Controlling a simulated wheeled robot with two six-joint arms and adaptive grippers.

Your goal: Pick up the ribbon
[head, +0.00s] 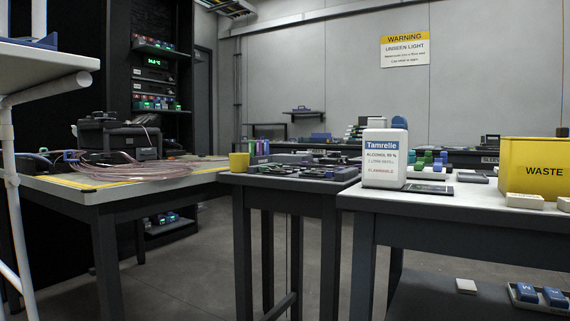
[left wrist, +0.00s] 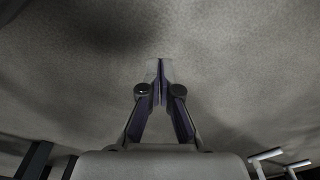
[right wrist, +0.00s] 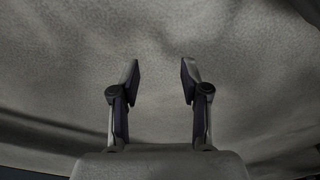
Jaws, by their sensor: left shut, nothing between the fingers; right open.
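A loose coil of thin pinkish strands (head: 130,172), which may be the ribbon, lies on the left table in the head view. A blue and dark item sits among the strands at its left end. My left gripper (left wrist: 160,84) is shut and empty over bare grey floor in the left wrist view. My right gripper (right wrist: 160,75) is open and empty, also with only grey floor before it in the right wrist view. Neither gripper shows in the head view, and no ribbon shows in either wrist view.
A black machine (head: 118,138) stands behind the coil. The right table (head: 460,195) bears a white alcohol bottle (head: 385,172) and a yellow waste bin (head: 535,160). Open floor lies between the left and middle tables.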

